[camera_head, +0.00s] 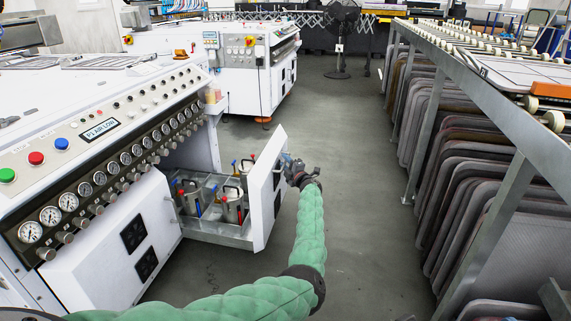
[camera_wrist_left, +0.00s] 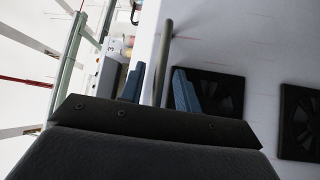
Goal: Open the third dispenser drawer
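A dispenser drawer (camera_head: 218,232) stands pulled out from the white machine, with its white front panel (camera_head: 262,203) toward the aisle. Metal canisters with red and blue parts stand inside it. My left gripper (camera_head: 290,168) is at the outer face of this front panel, near its top. In the left wrist view, the gripper's two blue fingers (camera_wrist_left: 159,90) stand apart on either side of a thin grey handle bar (camera_wrist_left: 165,50), with gaps visible beside the bar. The white panel (camera_wrist_left: 235,45) with black vents fills the right of that view. My right gripper is not in view.
The white machine (camera_head: 75,95) has a row of gauges and coloured buttons above the drawers. A closed white front with black vents (camera_head: 133,233) is nearer me. A rack of grey panels (camera_head: 455,170) lines the right. The grey floor between (camera_head: 350,120) is clear.

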